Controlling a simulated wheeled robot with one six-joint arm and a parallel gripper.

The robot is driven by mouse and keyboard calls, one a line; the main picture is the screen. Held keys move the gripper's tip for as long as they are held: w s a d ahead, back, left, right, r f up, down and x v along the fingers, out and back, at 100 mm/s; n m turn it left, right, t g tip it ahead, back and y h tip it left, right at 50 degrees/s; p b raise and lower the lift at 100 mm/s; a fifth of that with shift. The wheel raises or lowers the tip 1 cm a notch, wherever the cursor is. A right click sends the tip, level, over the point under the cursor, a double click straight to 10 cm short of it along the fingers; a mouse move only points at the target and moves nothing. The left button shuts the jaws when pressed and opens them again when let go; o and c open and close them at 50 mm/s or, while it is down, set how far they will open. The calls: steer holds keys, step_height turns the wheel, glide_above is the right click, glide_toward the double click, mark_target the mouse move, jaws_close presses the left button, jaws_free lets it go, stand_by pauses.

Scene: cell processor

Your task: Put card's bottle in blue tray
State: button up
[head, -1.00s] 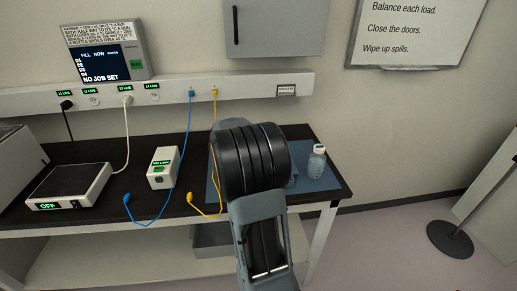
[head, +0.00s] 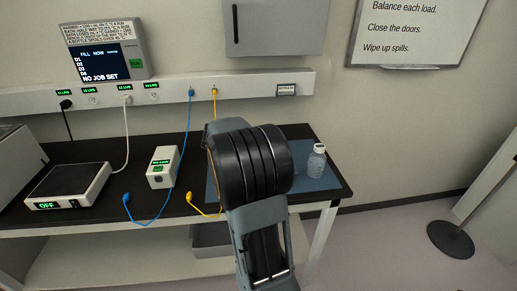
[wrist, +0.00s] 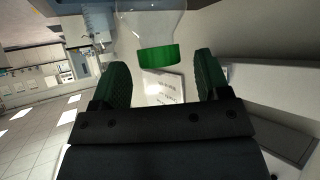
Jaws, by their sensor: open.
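In the wrist view a clear bottle with a green cap (wrist: 156,57) is at the top middle, its body cut off by the frame edge. My gripper (wrist: 166,75) is open, with one dark green finger on each side of the cap and gaps to both. In the head view my arm hides the gripper and this bottle. A second clear bottle with a white cap (head: 316,160) stands upright on a flat blue surface (head: 326,181), perhaps the tray, at the bench's right end. A small white sheet with print (wrist: 168,88) shows beyond the green cap; I cannot read it.
A white box with a green label (head: 162,167) stands on the dark bench, left of my arm. Blue (head: 152,217) and yellow (head: 203,211) cables hang to the bench there. A flat-topped device reading OFF (head: 69,187) sits further left. A wall cabinet (head: 274,28) is above.

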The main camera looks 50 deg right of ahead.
steer(key=s+b+v, duration=0.1)
steer(key=b+v, duration=0.1)
steer(key=v, duration=0.7)
steer(key=s+a+f+n+t+y, duration=0.1)
steer(key=s+a+f+n+y, duration=0.2)
steer(key=a+n, duration=0.3)
steer(key=s+a+f+n+t+y, duration=0.2)
steer(key=a+n, duration=0.5)
steer(key=a, duration=0.4)
steer(key=s+a+f+n+t+y, duration=0.1)
steer(key=s+a+f+n+y, duration=0.3)
steer(key=a, duration=0.5)
steer(key=shift+s+f+n+t+y, duration=0.2)
steer(key=shift+s+n+t+y, duration=0.2)
steer(key=shift+s+n+y, duration=0.55)
steer(key=shift+w+a, duration=0.1)
steer(key=shift+w, duration=0.15)
steer(key=shift+c, duration=0.4)
